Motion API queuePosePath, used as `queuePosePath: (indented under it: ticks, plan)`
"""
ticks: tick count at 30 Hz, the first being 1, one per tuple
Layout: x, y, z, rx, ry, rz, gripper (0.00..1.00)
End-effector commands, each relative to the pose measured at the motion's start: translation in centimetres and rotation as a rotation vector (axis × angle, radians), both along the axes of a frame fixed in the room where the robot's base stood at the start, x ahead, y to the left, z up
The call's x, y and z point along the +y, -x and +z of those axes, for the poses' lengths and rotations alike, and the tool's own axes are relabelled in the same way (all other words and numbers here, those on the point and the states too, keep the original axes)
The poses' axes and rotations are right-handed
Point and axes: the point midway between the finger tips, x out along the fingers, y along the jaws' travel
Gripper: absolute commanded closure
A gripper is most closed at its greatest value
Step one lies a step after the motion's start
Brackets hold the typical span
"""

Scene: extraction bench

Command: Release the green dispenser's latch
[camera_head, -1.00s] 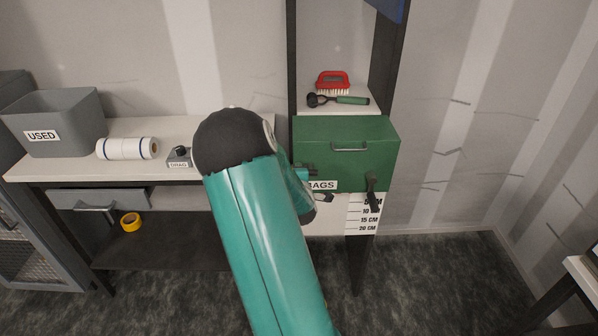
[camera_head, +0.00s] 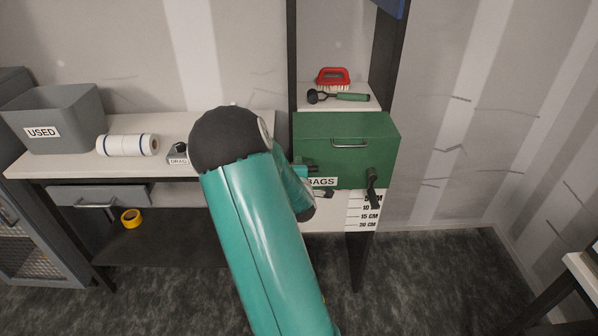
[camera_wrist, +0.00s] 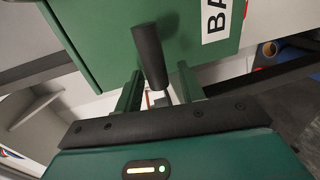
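The green dispenser (camera_head: 345,142) is a box labelled BAGS on the right part of the bench, with a metal handle on its front. Its black latch lever (camera_head: 372,180) hangs at the lower right of the front. In the wrist view the dispenser (camera_wrist: 105,40) fills the top, and the dark lever (camera_wrist: 149,52) sticks out towards the camera. My gripper (camera_wrist: 160,78) is open, its two green fingers on either side of the lever's lower end in that picture. I see no clear contact. In the head view my arm hides most of the gripper.
A ruler-marked panel (camera_head: 363,218) is below the dispenser. A red brush (camera_head: 333,77) and a green-handled tool (camera_head: 345,97) lie on the shelf above.

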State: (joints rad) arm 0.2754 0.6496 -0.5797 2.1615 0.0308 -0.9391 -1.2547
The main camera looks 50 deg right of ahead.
Motion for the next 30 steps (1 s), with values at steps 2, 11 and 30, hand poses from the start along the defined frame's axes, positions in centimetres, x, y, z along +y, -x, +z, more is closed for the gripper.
queuePosePath:
  ticks: [2,11,30]
  plan:
    - [0.2,0.2,0.1,-0.001,0.001,0.0,0.61]
    - [3.8,3.2,1.1,-0.002,-0.001,0.001,0.61]
    - [10.2,8.9,2.7,0.001,0.001,0.0,0.61]
